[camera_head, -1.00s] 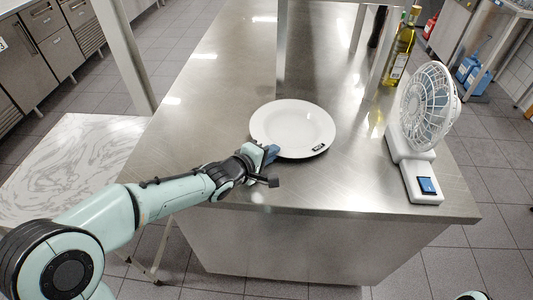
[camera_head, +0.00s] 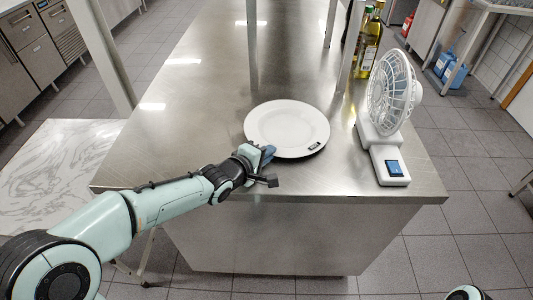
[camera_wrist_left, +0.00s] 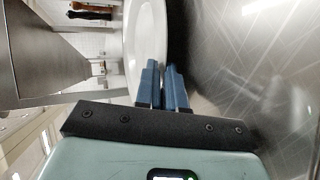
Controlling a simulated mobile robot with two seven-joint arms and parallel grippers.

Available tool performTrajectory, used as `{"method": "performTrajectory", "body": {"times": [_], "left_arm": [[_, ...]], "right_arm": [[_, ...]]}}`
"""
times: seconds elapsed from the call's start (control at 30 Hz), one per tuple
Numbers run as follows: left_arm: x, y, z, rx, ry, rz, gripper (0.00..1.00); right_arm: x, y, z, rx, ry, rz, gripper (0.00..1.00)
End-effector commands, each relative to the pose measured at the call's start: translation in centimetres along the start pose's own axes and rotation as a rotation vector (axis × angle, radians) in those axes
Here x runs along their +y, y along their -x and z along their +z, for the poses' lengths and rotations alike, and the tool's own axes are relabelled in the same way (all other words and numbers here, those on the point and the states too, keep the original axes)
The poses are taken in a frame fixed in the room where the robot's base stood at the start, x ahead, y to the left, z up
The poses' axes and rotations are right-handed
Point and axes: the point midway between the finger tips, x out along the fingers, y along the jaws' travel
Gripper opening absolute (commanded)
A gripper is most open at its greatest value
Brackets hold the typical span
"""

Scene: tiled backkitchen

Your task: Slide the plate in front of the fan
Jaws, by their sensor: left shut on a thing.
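The white round plate (camera_head: 287,122) lies on the steel counter (camera_head: 190,110), near its front edge, with a small dark label on its near right rim. The white fan (camera_head: 394,92) stands to the right of the plate, with a gap between them; its base, with a blue switch panel, extends toward the front edge. My left gripper (camera_head: 268,153) is at the plate's near left rim. In the left wrist view its blue fingers (camera_wrist_left: 163,72) are closed on the rim of the plate (camera_wrist_left: 146,35). My right gripper is out of view.
Bottles (camera_head: 371,40) stand behind the fan. Metal posts (camera_head: 251,45) rise from the counter behind the plate. The counter between plate and fan is clear. A marble-topped table (camera_head: 55,170) is at the left.

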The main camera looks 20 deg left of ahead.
Motion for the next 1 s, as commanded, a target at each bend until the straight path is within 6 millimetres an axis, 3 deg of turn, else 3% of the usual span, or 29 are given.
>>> {"method": "performTrajectory", "body": {"times": [0.1,0.13,0.2,0.53,0.67,1.0], "left_arm": [[-0.1,0.0,0.1,-0.002,-0.003,-0.003,0.00],[-0.1,0.0,0.1,-0.002,-0.003,-0.003,0.19],[-0.1,0.0,0.1,-0.002,-0.002,-0.002,0.39],[-0.3,0.0,0.0,0.000,0.000,-0.009,0.39],[-0.3,0.9,0.0,0.000,0.002,-0.009,0.39],[0.2,7.8,0.0,-0.001,0.001,0.005,0.39]], "right_arm": [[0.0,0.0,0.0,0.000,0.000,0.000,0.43],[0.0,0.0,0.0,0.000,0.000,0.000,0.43],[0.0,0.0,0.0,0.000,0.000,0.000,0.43],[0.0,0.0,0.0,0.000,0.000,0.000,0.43],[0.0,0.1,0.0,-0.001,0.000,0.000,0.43],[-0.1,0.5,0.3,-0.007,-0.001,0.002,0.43]]}}
